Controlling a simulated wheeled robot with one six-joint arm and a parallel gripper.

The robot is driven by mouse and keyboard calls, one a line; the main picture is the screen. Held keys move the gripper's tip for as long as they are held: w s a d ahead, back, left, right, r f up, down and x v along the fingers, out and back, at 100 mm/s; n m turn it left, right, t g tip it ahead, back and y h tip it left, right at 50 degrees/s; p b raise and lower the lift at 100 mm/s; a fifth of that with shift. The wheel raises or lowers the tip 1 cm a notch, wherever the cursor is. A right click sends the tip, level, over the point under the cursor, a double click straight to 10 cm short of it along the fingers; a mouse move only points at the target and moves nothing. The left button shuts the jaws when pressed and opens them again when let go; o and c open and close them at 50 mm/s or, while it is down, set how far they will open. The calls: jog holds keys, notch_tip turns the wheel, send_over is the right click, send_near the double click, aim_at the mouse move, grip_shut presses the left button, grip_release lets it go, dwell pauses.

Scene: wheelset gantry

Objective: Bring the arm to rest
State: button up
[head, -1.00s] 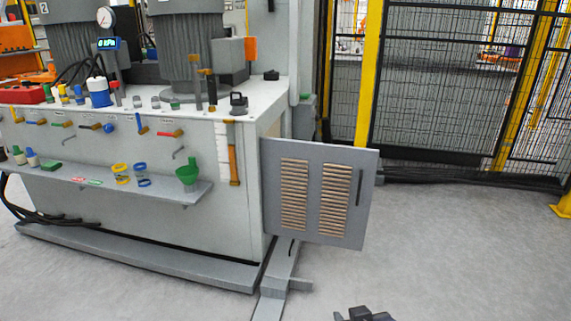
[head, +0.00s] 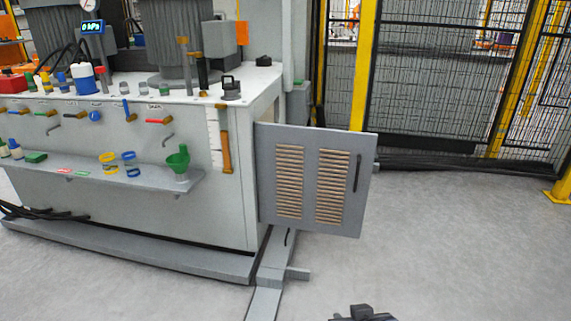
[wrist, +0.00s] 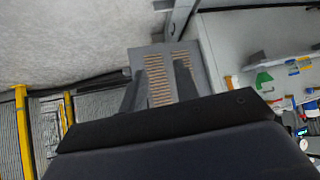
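My gripper shows in the wrist view (wrist: 160,85) as two dark fingers standing apart, with nothing held between them. Behind the gap is the grey louvred cabinet door (wrist: 160,64), at some distance. In the head view only a dark piece of my arm's end shows at the bottom edge, right of centre; the fingers cannot be made out there. The same door (head: 284,205) hangs open at the right side of the grey cabinet (head: 130,215).
The cabinet's worktop and shelf (head: 150,180) carry bottles, tools and a green funnel (head: 178,163). A grey floor rail (head: 268,275) runs forward from the cabinet. A yellow-framed mesh fence (head: 440,90) stands behind. The floor at right is clear.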

jog(key=shift+s+a+f, duration=0.3)
jog(key=shift+s+f, duration=0.2)
jog(key=shift+s, duration=0.15)
jog(key=shift+g, duration=0.3)
